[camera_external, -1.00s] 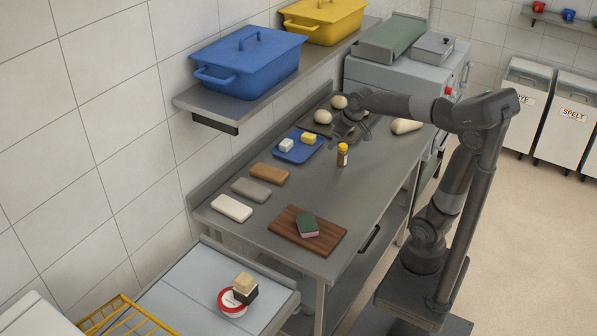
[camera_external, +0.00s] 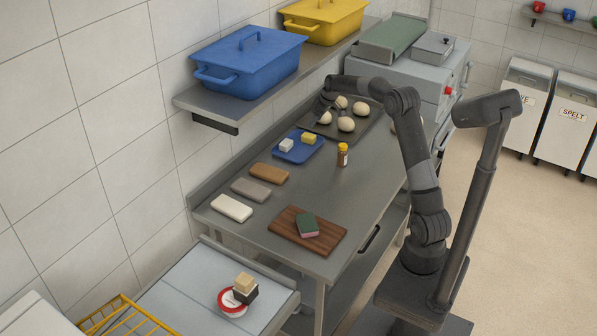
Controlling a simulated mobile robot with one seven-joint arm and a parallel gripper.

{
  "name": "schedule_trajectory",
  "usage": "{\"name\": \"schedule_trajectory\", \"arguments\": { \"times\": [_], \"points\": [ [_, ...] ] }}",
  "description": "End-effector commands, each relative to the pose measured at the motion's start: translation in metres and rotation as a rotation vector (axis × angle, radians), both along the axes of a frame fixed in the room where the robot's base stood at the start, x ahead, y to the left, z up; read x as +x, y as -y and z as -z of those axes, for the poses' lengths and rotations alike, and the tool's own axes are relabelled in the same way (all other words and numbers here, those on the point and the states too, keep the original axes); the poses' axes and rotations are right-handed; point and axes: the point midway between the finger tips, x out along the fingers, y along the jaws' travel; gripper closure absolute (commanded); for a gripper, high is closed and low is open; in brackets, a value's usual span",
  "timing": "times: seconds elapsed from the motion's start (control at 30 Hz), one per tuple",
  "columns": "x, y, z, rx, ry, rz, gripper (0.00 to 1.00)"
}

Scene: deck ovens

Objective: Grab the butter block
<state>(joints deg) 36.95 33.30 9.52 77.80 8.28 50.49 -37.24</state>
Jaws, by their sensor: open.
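The butter block, a small yellow block (camera_external: 308,138), lies on a blue tray (camera_external: 301,156) on the steel worktable.
A dark tray with several dough balls (camera_external: 346,124) lies behind the blue tray. A bottle with a yellow cap (camera_external: 342,155) stands to the right. The shelf with a blue bin (camera_external: 248,65) overhangs the wall side.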

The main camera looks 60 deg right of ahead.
Motion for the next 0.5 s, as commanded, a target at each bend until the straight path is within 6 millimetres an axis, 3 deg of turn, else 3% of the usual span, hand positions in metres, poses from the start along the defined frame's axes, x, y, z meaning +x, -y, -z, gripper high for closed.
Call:
{"name": "schedule_trajectory", "arguments": {
  "times": [0.17, 0.5],
  "points": [
    [0.006, 0.02, 0.016, 0.007, 0.004, 0.001, 0.51],
    [0.023, 0.019, 0.057, 0.009, 0.002, 0.001, 0.51]
  ]
}}
